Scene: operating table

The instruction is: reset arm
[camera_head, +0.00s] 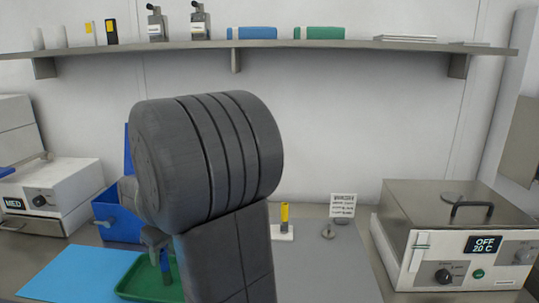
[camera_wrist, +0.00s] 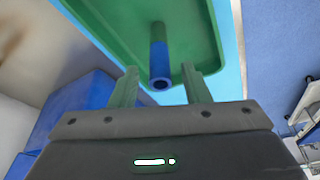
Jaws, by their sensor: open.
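My gripper (camera_wrist: 160,70) is open in the wrist view, its two fingers apart. A blue tube (camera_wrist: 160,62) with an open round end shows between and just beyond the fingertips, with clear gaps on both sides. The tube is over the green tray (camera_wrist: 110,15); I cannot tell from here whether it touches the tray. In the head view the green tray (camera_head: 128,287) lies on a light blue mat (camera_head: 70,272), and the blue tube (camera_head: 165,262) stands out near it. My arm hides most of the gripper and part of the tray there.
A blue box (camera_head: 120,222) stands behind the tray. A white device marked MED (camera_head: 62,190) is at left, and a lidded heater reading OFF 20 C (camera_head: 450,245) at right. A yellow-topped vial (camera_head: 284,217) stands on a white base.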

